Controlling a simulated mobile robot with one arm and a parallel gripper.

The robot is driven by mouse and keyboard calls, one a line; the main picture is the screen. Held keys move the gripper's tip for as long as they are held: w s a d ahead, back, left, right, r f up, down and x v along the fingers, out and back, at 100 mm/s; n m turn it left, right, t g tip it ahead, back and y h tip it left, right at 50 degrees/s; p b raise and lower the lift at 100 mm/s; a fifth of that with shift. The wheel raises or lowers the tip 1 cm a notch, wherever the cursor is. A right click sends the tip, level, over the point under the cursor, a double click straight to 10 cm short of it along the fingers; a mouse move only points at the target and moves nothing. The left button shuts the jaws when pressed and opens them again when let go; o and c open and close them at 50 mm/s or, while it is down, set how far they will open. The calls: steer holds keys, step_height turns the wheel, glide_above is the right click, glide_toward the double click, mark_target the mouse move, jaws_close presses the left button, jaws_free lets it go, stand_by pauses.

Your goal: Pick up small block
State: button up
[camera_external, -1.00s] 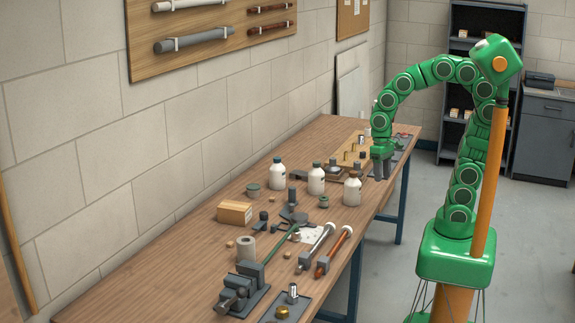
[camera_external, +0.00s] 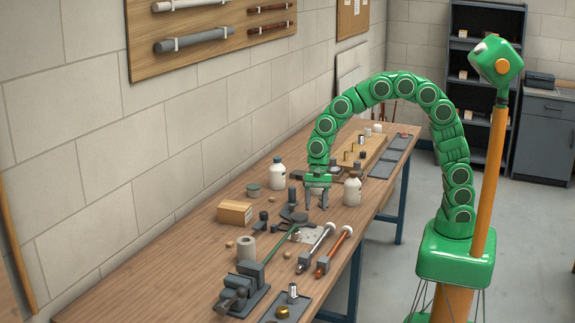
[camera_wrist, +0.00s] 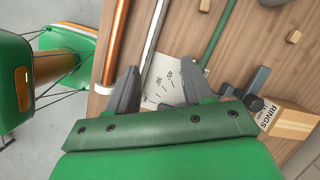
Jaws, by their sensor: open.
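Small tan wooden blocks lie on the workbench. One block (camera_external: 287,254) is beside the pipes, and another block (camera_external: 229,244) is farther left, near the grey roll. In the wrist view a small block (camera_wrist: 205,5) is at the top edge, and a tan-grey piece (camera_wrist: 293,37) is at the upper right. My gripper (camera_external: 316,207) points down over the middle of the bench, open and empty. In the wrist view my gripper (camera_wrist: 160,72) has its fingers apart, with white paper showing between them. The blocks lie beyond the fingertips, not between them.
White bottles (camera_external: 277,174) (camera_external: 352,190) stand near my gripper. A cardboard box marked RINGS (camera_external: 235,212), a vise (camera_external: 240,290), a grey roll (camera_external: 246,248) and a copper pipe (camera_external: 335,250) lie around the bench. The near left bench surface (camera_external: 140,285) is clear.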

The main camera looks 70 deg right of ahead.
mark_target(287, 254)
steer(key=shift+w+a+f+m+y, duration=0.15)
steer(key=shift+w+a+f+m, duration=0.65)
steer(key=shift+a+f, duration=1.4)
steer(key=shift+w+a+f+m+y, duration=0.2)
steer(key=shift+w+a+f+m, duration=0.5)
steer(key=shift+a+f, duration=1.45)
steer(key=shift+w+a+f+m+y, duration=0.15)
steer(key=shift+w+a+f+m, duration=0.25)
steer(key=shift+w+a+f, duration=1.25)
steer(key=shift+s+a+f, duration=0.3)
steer(key=shift+s+f, duration=0.2)
steer(key=shift+f, duration=0.15)
steer(key=shift+c, duration=0.5)
jaws_close()
